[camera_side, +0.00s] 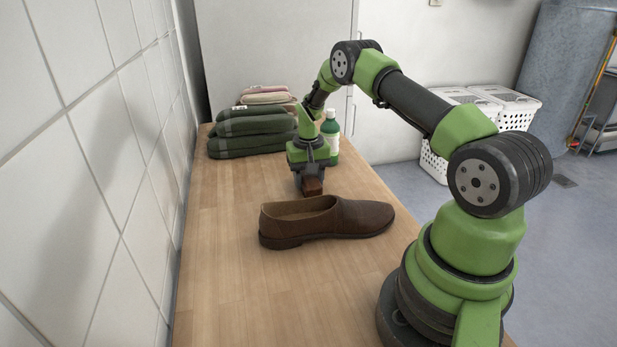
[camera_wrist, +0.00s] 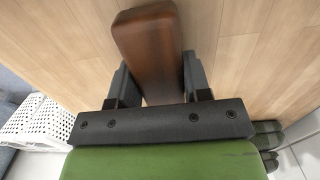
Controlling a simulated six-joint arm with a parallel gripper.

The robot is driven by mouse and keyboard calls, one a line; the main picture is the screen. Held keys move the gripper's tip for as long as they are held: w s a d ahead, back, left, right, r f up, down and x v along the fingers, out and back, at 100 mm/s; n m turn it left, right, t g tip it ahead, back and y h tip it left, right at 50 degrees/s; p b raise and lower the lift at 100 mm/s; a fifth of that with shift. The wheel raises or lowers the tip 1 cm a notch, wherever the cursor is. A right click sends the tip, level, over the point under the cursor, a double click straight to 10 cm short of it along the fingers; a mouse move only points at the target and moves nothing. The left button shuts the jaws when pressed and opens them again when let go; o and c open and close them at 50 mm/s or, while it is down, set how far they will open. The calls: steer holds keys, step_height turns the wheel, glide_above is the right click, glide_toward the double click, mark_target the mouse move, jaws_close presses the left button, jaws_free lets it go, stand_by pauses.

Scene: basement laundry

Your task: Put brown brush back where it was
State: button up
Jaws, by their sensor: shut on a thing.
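The brown brush (camera_side: 312,186) is a small brown block held between the jaws of my gripper (camera_side: 308,180), just behind the brown shoe in the side view. In the wrist view the brush (camera_wrist: 148,48) shows its brown wooden top, and the dark fingers of my gripper (camera_wrist: 155,85) close on its two sides. Its underside is hidden, and I cannot tell whether it touches the table. The brown slip-on shoe (camera_side: 345,219) lies on the wooden table (camera_side: 225,290), apart from the brush.
White tiled wall runs along the left. White laundry baskets (camera_side: 437,168) stand on the floor beyond. The table's front left is clear.

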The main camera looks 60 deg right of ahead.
steer(key=o, duration=0.9)
steer(key=a+r+n+t, duration=0.1)
steer(key=a+r, duration=0.3)
steer(key=r, duration=0.7)
steer(key=a+r+t, duration=0.1)
steer(key=a+r, duration=0.2)
steer(key=r, duration=0.9)
steer(key=s+a+r+n+t, duration=0.35)
steer(key=s+a+r, duration=0.55)
steer(key=s+a, duration=0.35)
steer(key=s+a+f+t+y, duration=0.1)
steer(key=s+a+f+t, duration=0.1)
steer(key=s+a, duration=0.2)
steer(key=s, duration=0.3)
steer(key=shift+s+a+y, duration=0.2)
steer(key=shift+s+y, duration=0.2)
